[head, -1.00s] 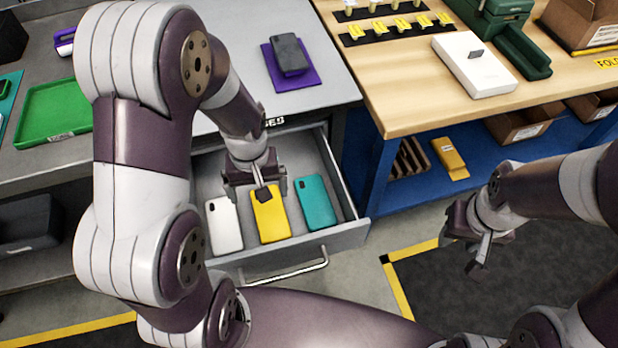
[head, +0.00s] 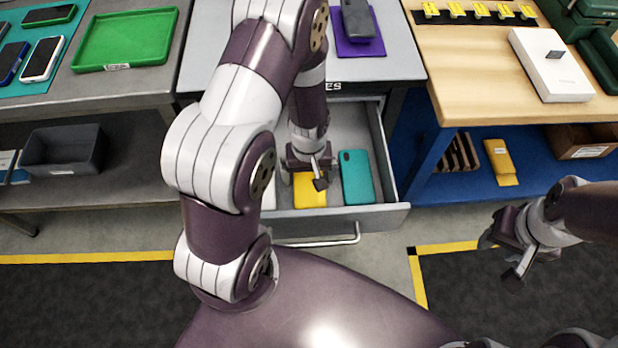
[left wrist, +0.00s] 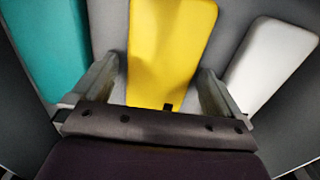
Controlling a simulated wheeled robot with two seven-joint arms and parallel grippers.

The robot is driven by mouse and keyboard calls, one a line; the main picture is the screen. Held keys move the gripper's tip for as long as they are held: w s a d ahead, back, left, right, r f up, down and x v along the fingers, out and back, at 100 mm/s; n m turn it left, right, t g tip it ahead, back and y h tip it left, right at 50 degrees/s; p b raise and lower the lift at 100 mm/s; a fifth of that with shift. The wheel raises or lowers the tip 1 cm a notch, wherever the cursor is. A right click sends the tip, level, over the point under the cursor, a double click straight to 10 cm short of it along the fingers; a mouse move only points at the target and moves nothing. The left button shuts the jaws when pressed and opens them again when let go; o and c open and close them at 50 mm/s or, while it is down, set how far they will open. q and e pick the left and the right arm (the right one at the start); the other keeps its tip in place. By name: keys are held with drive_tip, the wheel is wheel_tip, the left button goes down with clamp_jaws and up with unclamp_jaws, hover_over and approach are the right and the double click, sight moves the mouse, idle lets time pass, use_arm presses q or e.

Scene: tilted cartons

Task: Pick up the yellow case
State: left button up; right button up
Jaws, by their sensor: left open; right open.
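The yellow case (head: 311,191) lies flat in the open grey drawer (head: 372,215), partly hidden in the head view by my left gripper (head: 307,180). In the left wrist view the yellow case (left wrist: 168,50) lies between the two fingers of my left gripper (left wrist: 162,90). That gripper is open, with one finger on each side of the case's near end; I cannot tell whether they touch it. My right gripper (head: 503,262) is open and empty, out over the floor at the right.
In the drawer a teal case (head: 357,177) lies right of the yellow one. A white case (left wrist: 270,60) lies on its other side, mostly hidden by my arm in the head view. The drawer walls stand close around. A wooden bench (head: 470,85) is at the right.

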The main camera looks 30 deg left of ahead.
use_arm(q)
drive_tip(key=shift+s+r, duration=0.1)
drive_tip(key=c, duration=1)
